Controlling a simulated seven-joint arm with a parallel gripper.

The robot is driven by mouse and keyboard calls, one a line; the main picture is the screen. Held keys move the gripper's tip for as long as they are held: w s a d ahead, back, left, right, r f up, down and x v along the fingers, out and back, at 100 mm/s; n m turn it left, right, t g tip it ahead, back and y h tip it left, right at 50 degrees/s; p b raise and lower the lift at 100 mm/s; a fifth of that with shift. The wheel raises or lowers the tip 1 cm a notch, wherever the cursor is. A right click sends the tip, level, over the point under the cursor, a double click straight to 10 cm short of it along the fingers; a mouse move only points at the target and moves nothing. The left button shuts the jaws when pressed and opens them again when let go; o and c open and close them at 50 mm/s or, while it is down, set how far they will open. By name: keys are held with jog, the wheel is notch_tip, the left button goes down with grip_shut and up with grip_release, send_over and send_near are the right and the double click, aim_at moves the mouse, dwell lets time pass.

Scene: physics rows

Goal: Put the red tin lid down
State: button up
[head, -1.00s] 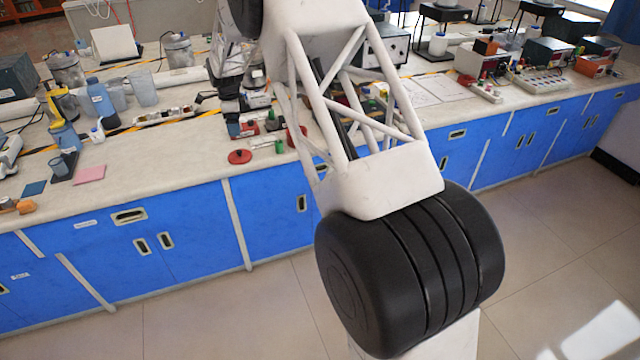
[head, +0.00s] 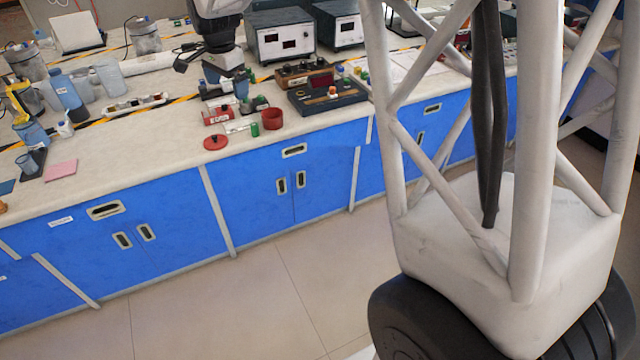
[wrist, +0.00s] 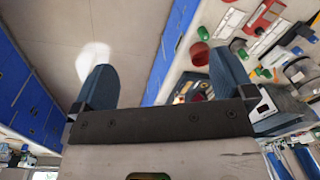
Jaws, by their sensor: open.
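My gripper (head: 228,82) is above the bench, behind the lid and tin and apart from the lid. In the wrist view my gripper (wrist: 162,62) shows two blue fingers spread wide with nothing between them.
A dark instrument board (head: 328,97) is right of the tin. The bench is clear left of the lid, up to a pink pad (head: 61,170). Blue cabinets (head: 290,185) drop below the edge.

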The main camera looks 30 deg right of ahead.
jog(key=s+d+r+n, duration=0.1)
jog(key=s+r+n, duration=0.2)
jog(key=s, duration=0.8)
jog(key=s+d+r+n, duration=0.2)
jog(key=s+n, duration=0.1)
jog(key=s, duration=0.9)
jog(key=s+f+n, duration=0.2)
jog(key=s+n, duration=0.1)
jog(key=s, duration=0.7)
jog(key=s+d+f+n+t, duration=0.1)
jog(key=s+n, duration=0.2)
jog(key=s, duration=0.7)
jog(key=shift+d+f+n+t, duration=0.15)
jog(key=shift+f+n+t, duration=0.15)
jog(key=shift+f, duration=0.1)
